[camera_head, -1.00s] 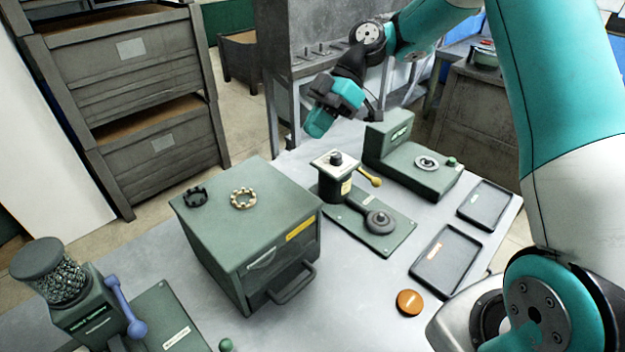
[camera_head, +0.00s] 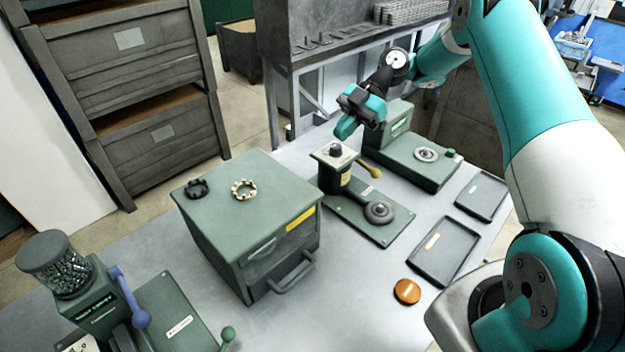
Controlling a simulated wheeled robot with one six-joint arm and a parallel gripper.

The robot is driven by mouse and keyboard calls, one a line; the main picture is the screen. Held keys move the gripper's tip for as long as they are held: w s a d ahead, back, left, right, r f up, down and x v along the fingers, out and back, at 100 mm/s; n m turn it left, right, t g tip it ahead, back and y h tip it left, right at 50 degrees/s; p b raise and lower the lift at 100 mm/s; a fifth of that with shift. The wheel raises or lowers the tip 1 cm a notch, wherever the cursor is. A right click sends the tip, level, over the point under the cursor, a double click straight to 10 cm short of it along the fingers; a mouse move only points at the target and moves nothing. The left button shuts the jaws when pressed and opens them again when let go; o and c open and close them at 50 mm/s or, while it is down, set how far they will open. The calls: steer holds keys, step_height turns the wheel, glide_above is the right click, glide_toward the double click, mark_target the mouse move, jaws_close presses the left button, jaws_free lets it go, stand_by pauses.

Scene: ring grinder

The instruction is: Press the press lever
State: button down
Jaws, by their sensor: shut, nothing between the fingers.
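The press (camera_head: 334,177) is a dark green column with a pale square top and a black knob, standing on a flat green base (camera_head: 352,218). Its press lever (camera_head: 367,169) is a short brass-yellow handle sticking out at the column's right side. A round grey part (camera_head: 379,213) sits at the front of the base. My gripper (camera_head: 345,130), teal and black, hangs above and behind the press top. It looks shut and empty, and appears apart from the lever. Its exact height above the press is hard to tell.
A green machine with a grey disc (camera_head: 426,154) stands right of the press. A green box with a drawer (camera_head: 240,234) stands left, bearing a dark and a tan ring. Two dark trays (camera_head: 443,250) and an orange disc (camera_head: 407,291) lie on the right.

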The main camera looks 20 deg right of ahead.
steer(key=x, duration=0.8)
steer(key=shift+s+a, duration=0.15)
steer(key=shift+a, duration=0.25)
steer(key=f+p, duration=0.1)
steer(key=f, duration=0.1)
steer(key=a+f+p, duration=0.1)
steer(key=f, duration=0.2)
steer(key=shift+a, duration=0.1)
